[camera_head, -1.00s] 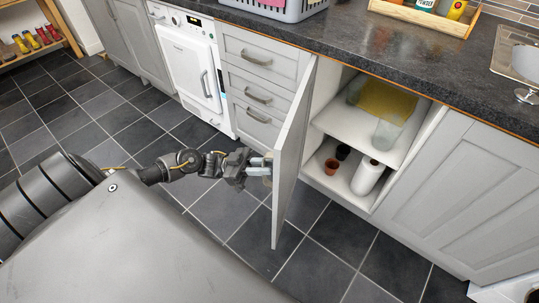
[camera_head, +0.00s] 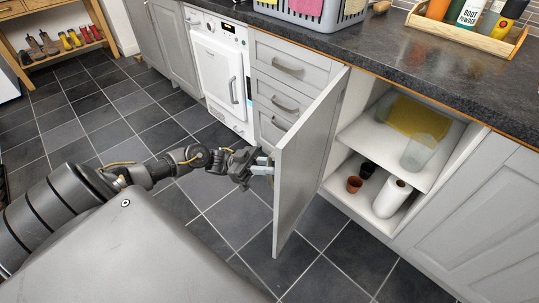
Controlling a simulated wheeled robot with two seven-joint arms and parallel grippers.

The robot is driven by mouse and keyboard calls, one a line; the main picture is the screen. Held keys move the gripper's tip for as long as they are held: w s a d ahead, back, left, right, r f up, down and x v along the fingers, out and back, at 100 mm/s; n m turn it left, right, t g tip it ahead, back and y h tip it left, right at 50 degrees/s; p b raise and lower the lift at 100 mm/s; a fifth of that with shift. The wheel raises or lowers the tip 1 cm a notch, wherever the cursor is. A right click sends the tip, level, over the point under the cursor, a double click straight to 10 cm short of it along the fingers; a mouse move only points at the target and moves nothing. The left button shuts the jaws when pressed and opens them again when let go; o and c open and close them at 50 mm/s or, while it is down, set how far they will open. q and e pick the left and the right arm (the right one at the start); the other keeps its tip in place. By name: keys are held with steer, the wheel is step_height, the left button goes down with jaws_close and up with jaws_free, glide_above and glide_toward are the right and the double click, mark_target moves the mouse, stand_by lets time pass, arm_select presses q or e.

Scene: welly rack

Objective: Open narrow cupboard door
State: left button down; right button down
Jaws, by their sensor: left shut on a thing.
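The narrow cupboard door (camera_head: 309,160) is grey and stands swung out wide from the cupboard (camera_head: 365,216), edge towards me. My left gripper (camera_head: 262,166) is at the door's outer face, on its left side, shut on the door handle (camera_head: 268,172), which is mostly hidden by the fingers. Inside the cupboard, the upper shelf (camera_head: 375,143) holds a yellow cloth (camera_head: 417,117) and a clear glass vessel (camera_head: 420,152). Below are a white roll (camera_head: 391,197), a brown pot (camera_head: 354,184) and a dark pot (camera_head: 367,169). My right gripper is not in view.
A drawer unit (camera_head: 288,68) and a white washing machine (camera_head: 222,75) stand left of the door. The dark worktop (camera_head: 385,75) runs above, with a grey basket and a wooden bottle tray (camera_head: 480,38). The tiled floor (camera_head: 225,215) around the door is clear.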

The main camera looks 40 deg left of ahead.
arm_select(q)
steer(key=c, duration=1.3)
jaws_free()
steer(key=shift+b+v, duration=1.7)
steer(key=shift+v, duration=3.8)
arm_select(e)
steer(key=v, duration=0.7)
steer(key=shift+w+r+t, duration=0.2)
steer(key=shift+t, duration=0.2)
arm_select(q)
steer(key=shift+d+r, duration=0.1)
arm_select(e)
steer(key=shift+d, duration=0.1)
